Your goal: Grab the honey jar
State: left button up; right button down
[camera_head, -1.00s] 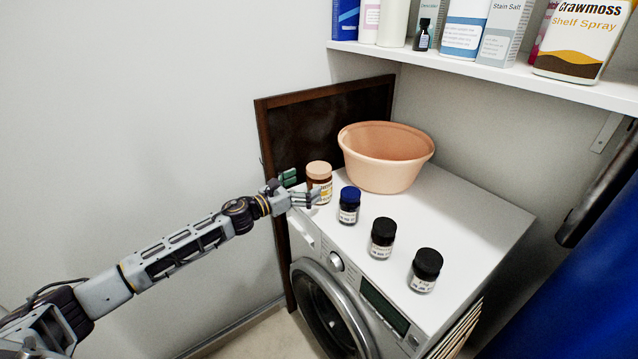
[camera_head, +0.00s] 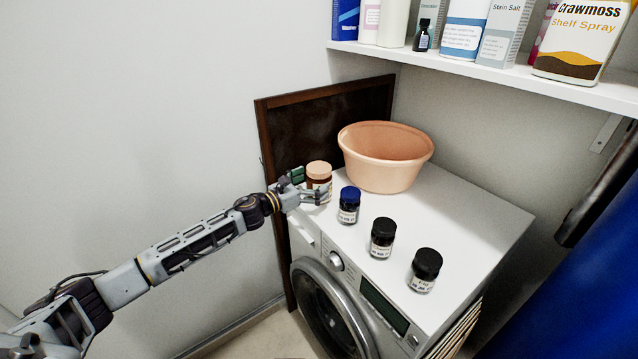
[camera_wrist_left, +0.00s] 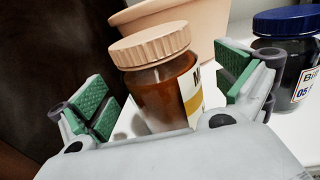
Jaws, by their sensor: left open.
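The honey jar (camera_head: 319,180) is an amber jar with a peach ribbed lid and a white and yellow label. It stands upright at the left end of the washing machine top. My left gripper (camera_head: 308,184) is open at the jar. In the left wrist view the jar (camera_wrist_left: 165,95) stands between the two green-padded fingers of the gripper (camera_wrist_left: 165,92), with a gap showing on its left side; the right finger is close to the label side. The jar's lower part is hidden behind the gripper body. My right gripper is not in view.
A blue-lidded jar (camera_head: 349,206) stands just right of the honey jar, with two black-lidded jars (camera_head: 382,238) (camera_head: 424,270) farther right. A peach basin (camera_head: 385,160) is behind. A dark framed board (camera_head: 290,135) stands behind the gripper. A loaded shelf (camera_head: 480,72) hangs above.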

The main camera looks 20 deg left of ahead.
pick_arm(q)
jog(key=shift+x, duration=0.9)
jog(key=shift+w+d, duration=0.15)
jog(key=shift+w, duration=0.05)
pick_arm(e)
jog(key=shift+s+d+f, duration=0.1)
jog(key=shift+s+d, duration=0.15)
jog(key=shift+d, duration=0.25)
pick_arm(q)
jog(key=shift+c, duration=0.4)
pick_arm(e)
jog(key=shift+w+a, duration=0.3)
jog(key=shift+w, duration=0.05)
